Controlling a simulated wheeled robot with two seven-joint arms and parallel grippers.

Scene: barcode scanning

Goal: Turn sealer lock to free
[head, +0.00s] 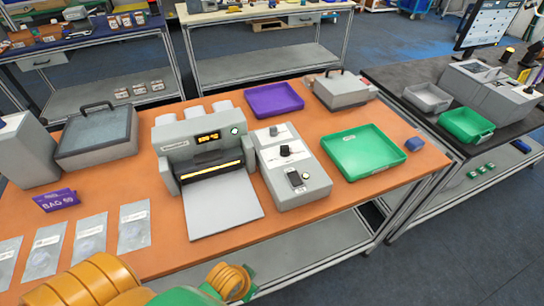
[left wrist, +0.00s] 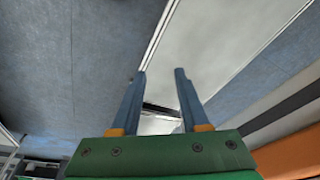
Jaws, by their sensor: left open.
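The sealer (head: 205,145) is a grey machine with a lit amber display and a glowing slot, standing on the orange table with a pale plate in front. Beside it on the right is a grey control box (head: 303,200) with a black round knob (head: 286,150), a dark switch (head: 295,179) and a small lever at the back. I cannot tell which control is the lock or how it is set. My left gripper (left wrist: 160,73) is open and empty in the left wrist view, with its blue fingers apart, away from the sealer. My right gripper is not in view.
Several clear bags (head: 134,226) and a purple BAG sign (head: 55,200) lie at the left. A grey lidded case (head: 97,148) stands behind them. A purple tray (head: 274,100) and a green tray (head: 363,153) lie around the control box. The front right of the table is clear.

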